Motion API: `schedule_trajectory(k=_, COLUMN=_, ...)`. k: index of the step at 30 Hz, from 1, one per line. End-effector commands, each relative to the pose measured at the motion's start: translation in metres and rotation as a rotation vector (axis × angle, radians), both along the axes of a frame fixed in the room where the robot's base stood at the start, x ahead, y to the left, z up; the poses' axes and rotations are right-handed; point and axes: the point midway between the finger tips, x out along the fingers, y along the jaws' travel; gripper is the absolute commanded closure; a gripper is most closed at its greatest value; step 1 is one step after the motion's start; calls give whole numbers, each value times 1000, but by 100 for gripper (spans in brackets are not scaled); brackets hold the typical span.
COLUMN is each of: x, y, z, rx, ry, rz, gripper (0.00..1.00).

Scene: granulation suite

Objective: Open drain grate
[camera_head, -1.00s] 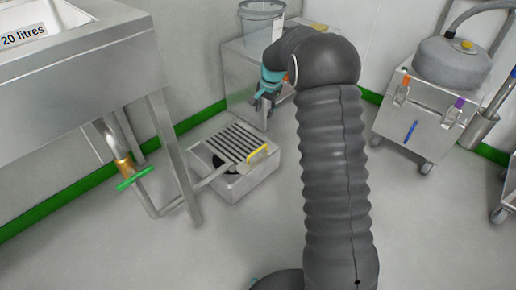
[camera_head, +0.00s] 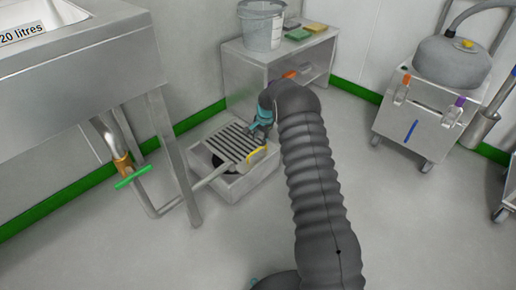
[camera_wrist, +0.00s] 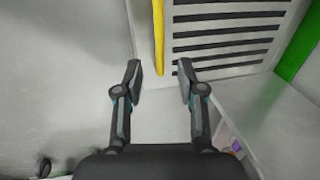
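The drain grate (camera_head: 231,142) is a grey slatted cover on a low pale drain box (camera_head: 236,188) on the floor. In the wrist view the slats (camera_wrist: 225,40) fill the upper right, and the yellow handle (camera_wrist: 158,35) comes down from the top edge. My gripper (camera_wrist: 160,72) is open and empty, its fingertips on either side of the handle's lower end in the picture. I cannot tell how far above it they are. In the head view my gripper (camera_head: 258,130) is beside the grate's right corner.
A steel sink (camera_head: 85,60) stands at left, with a green-handled valve (camera_head: 132,176) on its pipe. A low bench (camera_head: 240,75) behind the box bears a bucket (camera_head: 262,28) and sponges. A wheeled vacuum unit (camera_head: 425,110) stands at right. The floor at front is clear.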

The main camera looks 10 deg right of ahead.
Motion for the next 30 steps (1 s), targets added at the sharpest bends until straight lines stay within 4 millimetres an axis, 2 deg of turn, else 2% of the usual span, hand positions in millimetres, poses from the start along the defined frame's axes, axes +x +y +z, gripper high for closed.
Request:
schedule_trajectory(k=1, x=1, y=1, z=-12, rx=0, ry=3, rz=0, gripper=61)
schedule_trajectory(k=6, x=5, y=5, z=-39, rx=0, ry=2, rz=0, gripper=61)
schedule_trajectory(k=12, x=9, y=7, z=-60, rx=0, ry=0, rz=0, gripper=61)
schedule_trajectory(k=24, x=10, y=8, z=-65, rx=0, ry=0, rz=1, gripper=61)
schedule_trajectory(k=26, x=10, y=8, z=-65, rx=0, ry=0, rz=1, gripper=73)
schedule_trajectory(k=29, x=10, y=8, z=-65, rx=0, ry=0, rz=1, gripper=98)
schedule_trajectory(k=30, x=10, y=8, z=-65, rx=0, ry=0, rz=1, gripper=100)
